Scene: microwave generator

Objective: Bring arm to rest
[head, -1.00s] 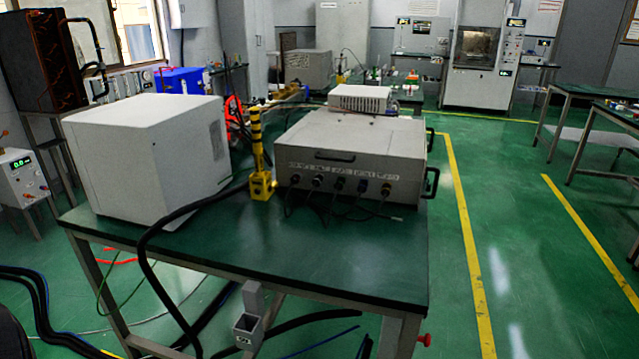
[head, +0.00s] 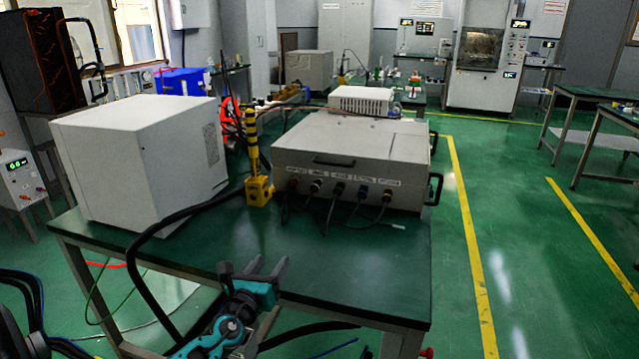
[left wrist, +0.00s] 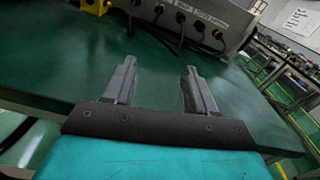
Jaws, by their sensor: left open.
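My left gripper (head: 265,268) shows at the bottom middle of the head view, over the near edge of the green table (head: 360,284). Its grey fingers are apart with nothing between them. In the left wrist view the two fingers (left wrist: 160,82) point across the bare tabletop (left wrist: 80,62), toward the grey box with cable plugs. Most of the left arm is cut off by the bottom of the head view. My right gripper is in neither view.
The grey box (head: 348,155) and a white cabinet (head: 135,160) stand on the table, with a yellow and black post (head: 252,150) between them. A thick black cable (head: 150,270) hangs over the table's left front. The green floor (head: 530,270) at right is clear.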

